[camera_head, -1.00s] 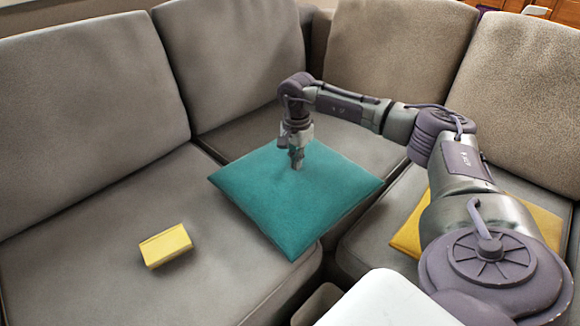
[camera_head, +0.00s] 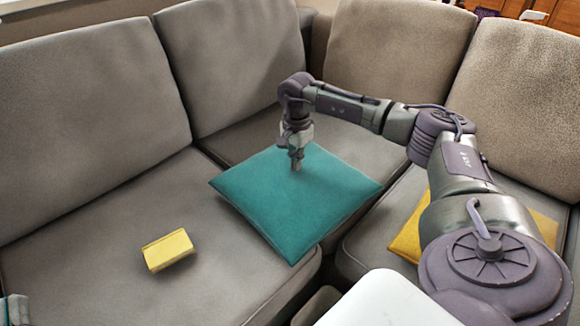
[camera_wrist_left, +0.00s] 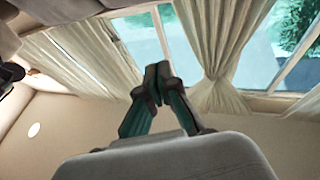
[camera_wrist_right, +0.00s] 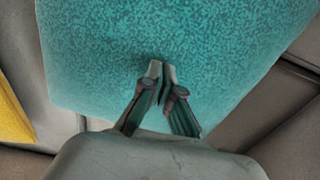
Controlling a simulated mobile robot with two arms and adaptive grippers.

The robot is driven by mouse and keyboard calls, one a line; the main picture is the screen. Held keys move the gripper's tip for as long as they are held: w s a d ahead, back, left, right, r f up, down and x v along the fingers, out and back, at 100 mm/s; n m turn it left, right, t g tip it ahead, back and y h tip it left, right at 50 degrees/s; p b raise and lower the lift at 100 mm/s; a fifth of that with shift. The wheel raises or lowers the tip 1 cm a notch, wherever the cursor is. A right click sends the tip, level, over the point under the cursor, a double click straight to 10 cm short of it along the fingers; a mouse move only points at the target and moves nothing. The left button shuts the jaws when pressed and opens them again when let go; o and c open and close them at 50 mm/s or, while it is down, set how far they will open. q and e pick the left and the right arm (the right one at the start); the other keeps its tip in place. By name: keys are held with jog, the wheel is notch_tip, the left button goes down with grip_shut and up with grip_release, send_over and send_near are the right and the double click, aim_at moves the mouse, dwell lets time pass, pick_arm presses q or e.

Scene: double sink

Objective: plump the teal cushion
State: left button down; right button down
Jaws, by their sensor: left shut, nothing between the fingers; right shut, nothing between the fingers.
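The teal cushion (camera_head: 300,215) lies flat on the corner seat of the grey sofa, and it fills much of the right wrist view (camera_wrist_right: 180,45). My right gripper (camera_head: 296,167) points straight down at the upper middle of the cushion, its fingers shut. In the right wrist view the shut fingertips (camera_wrist_right: 162,72) are over the teal fabric; I cannot tell whether they touch it. My left gripper shows in the left wrist view (camera_wrist_left: 158,72), shut and empty, with curtains and a window behind. Only a piece of my left arm shows at the head view's lower left corner.
A yellow block (camera_head: 168,250) lies on the left seat. A yellow cushion (camera_head: 408,240) lies on the right seat, partly hidden behind my right arm. Grey back cushions (camera_head: 85,125) stand behind. The left seat is otherwise clear.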

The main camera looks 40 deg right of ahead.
pick_arm(q)
jog(key=shift+s+r, duration=0.1)
jog(key=shift+r, duration=0.05)
pick_arm(e)
jog(key=shift+f, duration=0.15)
jog(key=shift+f+b, duration=0.35)
jog(key=shift+f, duration=0.5)
pick_arm(q)
jog(key=r+t, duration=0.1)
jog(key=s+r+t, duration=0.1)
jog(key=r+h, duration=0.1)
jog(key=shift+s+r+t, duration=0.2)
jog(key=shift+s+t, duration=0.2)
